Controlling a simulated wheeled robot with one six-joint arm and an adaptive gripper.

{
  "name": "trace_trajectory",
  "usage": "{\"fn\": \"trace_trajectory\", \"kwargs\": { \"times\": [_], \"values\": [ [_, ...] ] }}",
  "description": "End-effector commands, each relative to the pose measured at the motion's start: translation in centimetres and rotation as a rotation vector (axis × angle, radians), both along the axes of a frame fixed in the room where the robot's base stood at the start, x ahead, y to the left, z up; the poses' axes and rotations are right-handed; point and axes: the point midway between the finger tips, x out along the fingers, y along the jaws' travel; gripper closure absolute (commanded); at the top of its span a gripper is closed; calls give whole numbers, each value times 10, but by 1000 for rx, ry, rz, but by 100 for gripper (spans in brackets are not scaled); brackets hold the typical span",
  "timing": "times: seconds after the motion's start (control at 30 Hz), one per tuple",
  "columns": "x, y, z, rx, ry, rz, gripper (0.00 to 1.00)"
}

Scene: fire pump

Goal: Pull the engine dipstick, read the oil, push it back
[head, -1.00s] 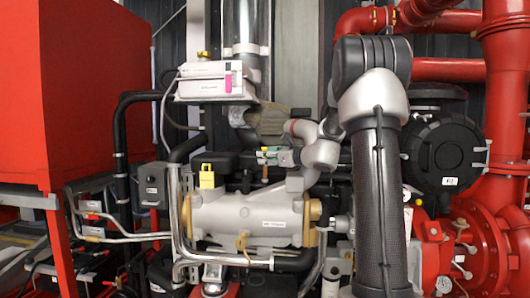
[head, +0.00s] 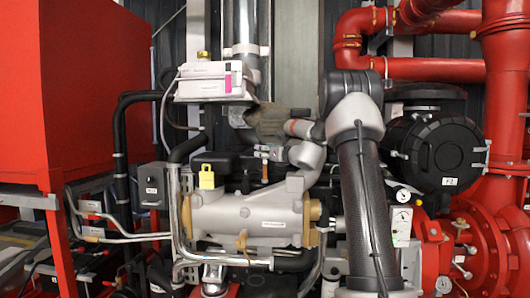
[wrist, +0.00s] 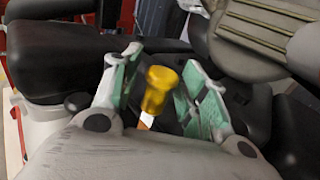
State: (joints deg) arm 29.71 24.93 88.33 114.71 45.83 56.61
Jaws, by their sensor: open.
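A yellow knob (wrist: 161,88), which looks like the dipstick handle, shows in the wrist view between my gripper's fingers. My gripper (wrist: 160,62) is open, with a green-padded finger on each side of the knob and a gap to both. In the head view my gripper (head: 262,153) is at the top of the engine, behind the silver heat exchanger. A small orange-brown piece (head: 265,172) shows just under it; the knob itself is hard to make out there.
The silver heat exchanger (head: 262,215) lies in front, with a yellow tag (head: 207,177) at its upper left. A white control box (head: 210,80) stands above left. A black round air filter housing (head: 440,148) is at the right, near red pipes (head: 500,100).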

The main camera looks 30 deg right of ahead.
Motion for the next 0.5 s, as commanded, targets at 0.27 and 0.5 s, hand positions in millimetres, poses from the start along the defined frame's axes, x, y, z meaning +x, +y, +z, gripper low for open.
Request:
{"fn": "trace_trajectory", "kwargs": {
  "times": [0.27, 0.5],
  "values": [
    [0, 0, 0, 0, 0, 0, 98],
    [0, 0, -11, 1, 4, 1, 100]
  ]
}}
